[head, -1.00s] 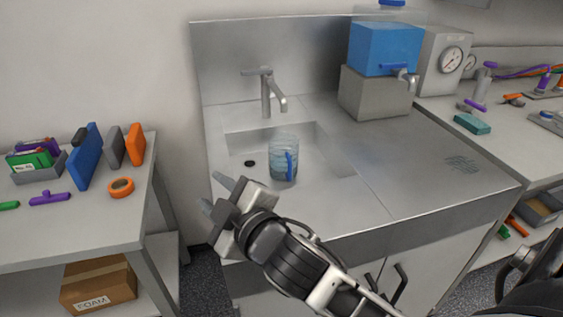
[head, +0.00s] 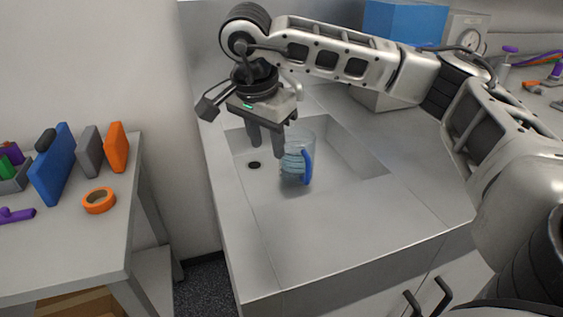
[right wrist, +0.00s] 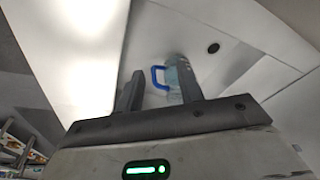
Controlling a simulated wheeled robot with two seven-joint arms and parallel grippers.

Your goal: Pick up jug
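The jug (head: 296,163) is clear with a blue handle and stands upright in the sink basin (head: 345,165). In the head view my right gripper (head: 266,150) points down over the basin, its fingers apart and empty, just left of the jug. One finger overlaps the jug's left rim in the picture; I cannot tell whether they touch. In the right wrist view the jug (right wrist: 174,78) and its blue handle show beyond the two parted fingers (right wrist: 160,92), partly hidden by the right-hand finger. My left gripper is not in view.
The tap (head: 293,84) is mostly hidden behind my right arm. A blue container (head: 392,20) stands at the back right. A side table (head: 70,240) at left holds an orange tape roll (head: 99,200) and several upright blocks. The counter in front of the basin is clear.

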